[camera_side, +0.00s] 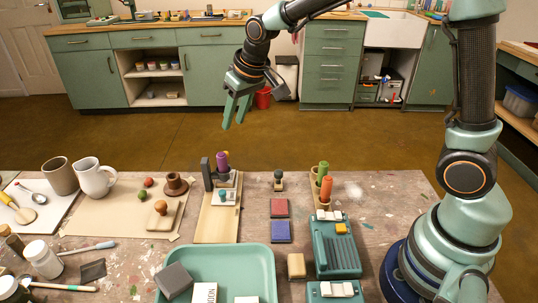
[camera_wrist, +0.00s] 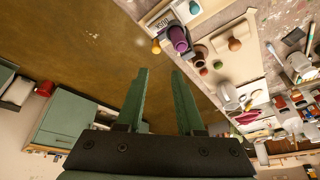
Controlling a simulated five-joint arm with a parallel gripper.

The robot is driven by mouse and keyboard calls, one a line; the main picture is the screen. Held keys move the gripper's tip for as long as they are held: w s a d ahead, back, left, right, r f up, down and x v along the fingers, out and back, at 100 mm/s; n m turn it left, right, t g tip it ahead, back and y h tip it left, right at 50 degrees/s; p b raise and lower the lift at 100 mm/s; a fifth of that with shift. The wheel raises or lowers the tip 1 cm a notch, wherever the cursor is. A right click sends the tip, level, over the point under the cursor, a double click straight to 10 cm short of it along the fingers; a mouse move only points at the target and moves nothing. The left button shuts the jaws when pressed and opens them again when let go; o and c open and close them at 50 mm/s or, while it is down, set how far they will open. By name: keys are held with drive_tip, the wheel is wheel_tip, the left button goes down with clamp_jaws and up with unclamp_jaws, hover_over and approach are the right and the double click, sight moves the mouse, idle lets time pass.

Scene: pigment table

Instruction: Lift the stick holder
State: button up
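The likely stick holder (camera_side: 315,184) is a small light-wood piece in the side view, right of the table's middle. A green stick (camera_side: 322,172) and an orange stick (camera_side: 326,189) stand upright at it and hide part of it. I cannot make it out in the wrist view. My gripper (camera_side: 236,116) hangs in the air beyond the table's far edge, left of the holder and well above the tabletop. In the wrist view my gripper (camera_wrist: 161,72) has its two green fingers apart, with nothing between them.
A teal boxy device (camera_side: 335,250) stands just in front of the holder. Red (camera_side: 279,208) and blue (camera_side: 280,232) squares lie to its left. A board (camera_side: 217,225) bears a dark bracket and a purple piece (camera_side: 222,161). A green tray (camera_side: 235,262) sits at the front.

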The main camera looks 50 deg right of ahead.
drive_tip(key=x, duration=1.2)
drive_tip(key=shift+d, duration=0.3)
